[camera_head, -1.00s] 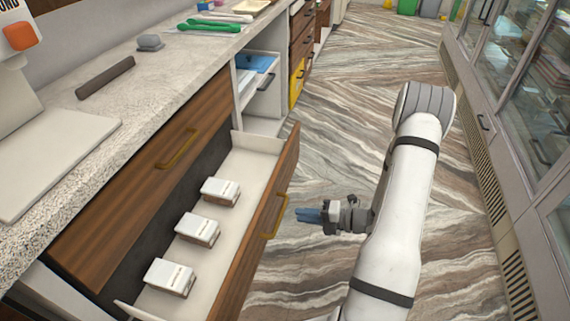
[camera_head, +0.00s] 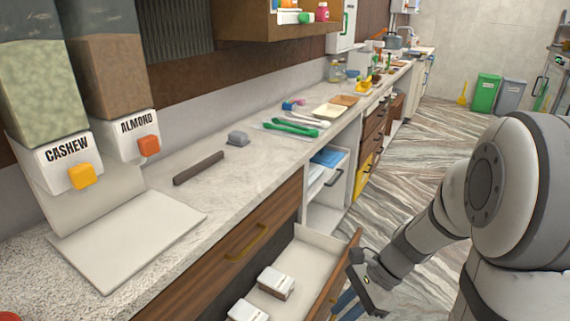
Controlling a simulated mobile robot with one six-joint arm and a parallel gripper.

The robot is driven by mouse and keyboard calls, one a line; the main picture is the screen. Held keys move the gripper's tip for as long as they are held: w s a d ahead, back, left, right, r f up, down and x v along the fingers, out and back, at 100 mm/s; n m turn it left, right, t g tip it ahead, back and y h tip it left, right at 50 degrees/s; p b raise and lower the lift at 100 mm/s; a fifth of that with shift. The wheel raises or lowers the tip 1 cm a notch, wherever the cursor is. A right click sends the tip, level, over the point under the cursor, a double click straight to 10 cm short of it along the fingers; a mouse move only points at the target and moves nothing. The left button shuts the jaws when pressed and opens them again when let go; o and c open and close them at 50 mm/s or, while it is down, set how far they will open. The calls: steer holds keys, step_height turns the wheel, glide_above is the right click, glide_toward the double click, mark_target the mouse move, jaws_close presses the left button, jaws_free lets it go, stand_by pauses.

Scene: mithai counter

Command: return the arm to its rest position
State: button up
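My gripper (camera_head: 348,300) is low at the bottom right of the head view, beside the front panel of an open drawer. Its blue fingertips are partly cut off by the frame's lower edge and partly behind the gripper body, so whether they are apart does not show. My arm comes down from the right side of the picture. The open wooden drawer (camera_head: 306,262) holds small white boxes; one box (camera_head: 276,282) shows whole and another (camera_head: 246,312) is cut by the lower edge.
The stone counter (camera_head: 245,185) runs along the left, with a dark bar (camera_head: 198,168), a grey block (camera_head: 238,138) and green tongs (camera_head: 290,128) on it. Cashew and almond dispensers (camera_head: 118,135) stand at the left. The patterned floor (camera_head: 425,150) is clear beyond the drawer.

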steer(key=s+d+r+n+t+h+p, duration=0.1)
steer(key=s+r+n+t+h+p, duration=0.1)
steer(key=r+n, duration=0.5)
steer(key=s+d+r+n+t+h+p, duration=0.1)
steer(key=s+r+n+t+h+p, duration=0.1)
steer(key=r+n, duration=0.6)
steer(key=shift+s+d+r+t+h+p, duration=0.3)
steer(key=shift+s+d+r+h+p, duration=0.15)
steer(key=shift+r+h+p, duration=0.95)
steer(key=shift+a+f, duration=0.1)
steer(key=shift+f, duration=0.3)
stand_by(0.5)
